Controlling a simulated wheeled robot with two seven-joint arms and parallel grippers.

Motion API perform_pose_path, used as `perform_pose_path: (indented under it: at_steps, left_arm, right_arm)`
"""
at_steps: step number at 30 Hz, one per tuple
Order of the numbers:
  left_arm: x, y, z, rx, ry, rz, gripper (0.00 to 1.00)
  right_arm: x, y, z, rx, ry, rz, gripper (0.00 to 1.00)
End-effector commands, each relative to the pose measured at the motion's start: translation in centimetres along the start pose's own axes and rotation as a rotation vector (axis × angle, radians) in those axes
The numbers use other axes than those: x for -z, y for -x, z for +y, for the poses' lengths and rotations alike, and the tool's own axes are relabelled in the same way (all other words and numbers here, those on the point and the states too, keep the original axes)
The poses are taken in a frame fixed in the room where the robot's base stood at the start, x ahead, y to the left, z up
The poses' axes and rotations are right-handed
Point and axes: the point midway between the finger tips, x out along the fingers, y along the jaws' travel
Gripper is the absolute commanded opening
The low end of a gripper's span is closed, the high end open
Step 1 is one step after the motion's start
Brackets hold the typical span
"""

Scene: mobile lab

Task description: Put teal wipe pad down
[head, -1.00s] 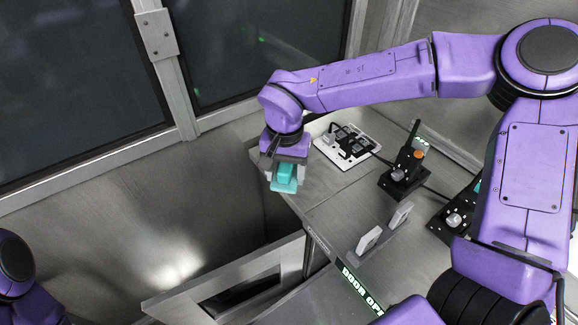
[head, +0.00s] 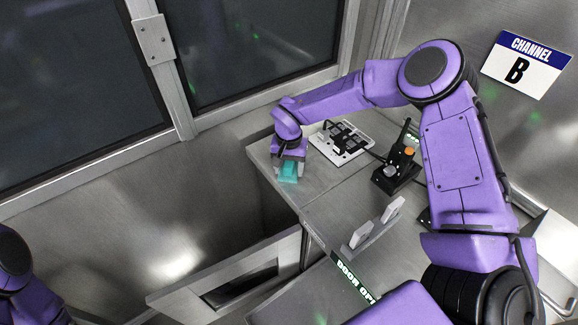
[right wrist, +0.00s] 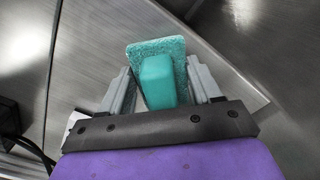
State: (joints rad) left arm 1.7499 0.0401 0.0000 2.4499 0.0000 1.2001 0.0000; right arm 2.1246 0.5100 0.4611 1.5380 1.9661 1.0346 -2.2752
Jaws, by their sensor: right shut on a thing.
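The teal wipe pad (head: 289,171) is a small block with a raised grip on a flat textured base. My right gripper (head: 290,166) is shut on it, over the left part of the metal counter (head: 325,182) near its corner. In the right wrist view the pad (right wrist: 158,78) sits between the two grey fingers, its base spread beyond them. I cannot tell whether the base touches the counter. Only part of my left arm shows at the lower left of the head view; its gripper is not in view.
A white panel with black connectors (head: 341,142) lies behind the pad on the counter. A black device with an orange knob (head: 397,168) stands to the right. An open door (head: 228,279) hangs at the front, beside a deep gap.

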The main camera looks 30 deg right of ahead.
Motion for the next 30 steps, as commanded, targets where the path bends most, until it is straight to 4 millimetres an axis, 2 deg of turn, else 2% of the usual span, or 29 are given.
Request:
perform_pose_path:
  at_steps: [4,5,6,7,14,18,20,27,30]
  left_arm:
    - [-0.1,-0.2,0.0,0.0,0.0,0.0,0.4]
    - [0.0,-0.1,0.0,0.0,0.0,0.0,0.4]
    - [0.0,-0.1,0.0,0.0,0.0,0.0,0.4]
    - [0.0,-0.1,0.0,0.0,0.0,0.0,0.4]
    - [0.0,-0.1,0.0,0.0,0.0,0.0,0.4]
    - [0.0,-0.1,0.0,0.0,0.0,0.0,0.4]
    - [-0.1,-0.3,0.0,0.0,0.0,0.0,0.4]
    - [-0.4,-0.9,0.1,0.0,0.0,0.0,0.4]
    - [-0.4,-1.0,0.1,0.0,0.0,0.0,0.4]
  right_arm:
    - [0.0,-0.4,0.0,0.0,0.0,0.0,0.39]
    - [0.0,-0.3,0.0,0.0,0.0,0.0,0.73]
    - [0.0,-0.3,0.0,0.0,0.0,0.0,0.86]
    - [0.0,-0.3,0.0,0.0,0.0,0.0,0.89]
    - [0.0,-0.2,0.0,0.0,0.0,0.0,0.89]
    - [0.0,0.8,-0.1,0.002,-0.002,0.001,0.89]
    - [0.1,1.9,-0.1,0.003,-0.002,0.002,0.89]
    - [0.1,8.1,-0.1,0.004,-0.002,0.003,0.89]
    - [0.1,10.1,0.0,0.002,-0.002,0.002,0.89]
